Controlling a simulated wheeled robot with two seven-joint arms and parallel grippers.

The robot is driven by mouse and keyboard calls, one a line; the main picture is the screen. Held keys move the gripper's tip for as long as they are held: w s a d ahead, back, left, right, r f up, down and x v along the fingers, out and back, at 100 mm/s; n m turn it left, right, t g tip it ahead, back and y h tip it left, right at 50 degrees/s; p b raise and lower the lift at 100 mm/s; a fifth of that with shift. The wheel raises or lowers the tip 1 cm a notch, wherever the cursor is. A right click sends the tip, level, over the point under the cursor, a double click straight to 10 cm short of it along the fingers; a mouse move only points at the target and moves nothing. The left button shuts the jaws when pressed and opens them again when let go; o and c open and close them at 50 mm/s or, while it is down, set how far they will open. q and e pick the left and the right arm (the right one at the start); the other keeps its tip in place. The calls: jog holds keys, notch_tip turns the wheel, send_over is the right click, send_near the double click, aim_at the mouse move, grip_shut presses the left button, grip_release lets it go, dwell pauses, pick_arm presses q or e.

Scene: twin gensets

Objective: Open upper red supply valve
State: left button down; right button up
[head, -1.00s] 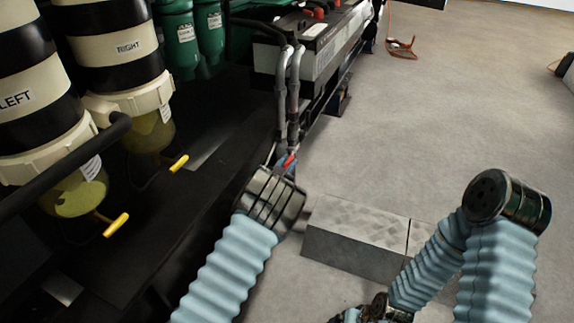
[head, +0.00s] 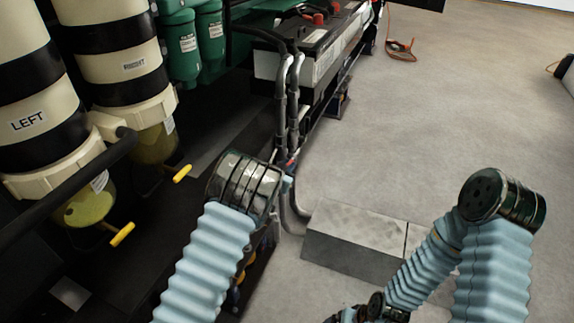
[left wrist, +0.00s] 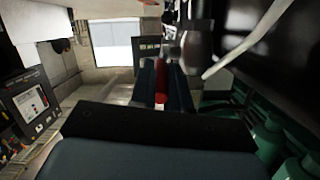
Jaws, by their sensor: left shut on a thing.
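The red valve handle (left wrist: 161,80) shows as a small red piece between the two dark fingers of my left gripper (left wrist: 162,88) in the left wrist view. The fingers are shut on it. In the head view my left wrist covers most of the gripper. Only a small blue and red bit shows beside it, at the grey pipes (head: 287,105). The valve body and the handle's angle are largely hidden. My right arm shows at the right in the head view, but its gripper is not visible.
Two striped filters with yellow drain handles (head: 122,234) and (head: 182,173) stand at the left. A battery (head: 318,35) sits above the pipes. A grey block (head: 355,236) lies on the floor between my arms. The floor at the upper right is mostly clear, with an orange cable (head: 400,52).

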aim_at(289, 163)
pick_arm(q)
jog(key=r+g+p, duration=0.1)
jog(key=r+g+y+p, duration=0.1)
jog(key=p, duration=0.1)
jog(key=shift+w+d+r+g, duration=0.1)
jog(key=shift+w+r+g, duration=0.1)
jog(key=shift+w+g, duration=0.15)
jog(key=shift+w+d+r+g+p, duration=0.1)
jog(key=shift+w+r+g+p, duration=0.15)
jog(key=shift+g+p, duration=0.6)
jog(key=c, duration=1.1)
grip_release()
jog(key=shift+f, duration=0.1)
jog(key=shift+s, duration=0.1)
jog(key=b+v, duration=0.1)
jog(key=v, duration=1.2)
jog(key=shift+s+r, duration=0.2)
jog(key=shift+s, duration=0.1)
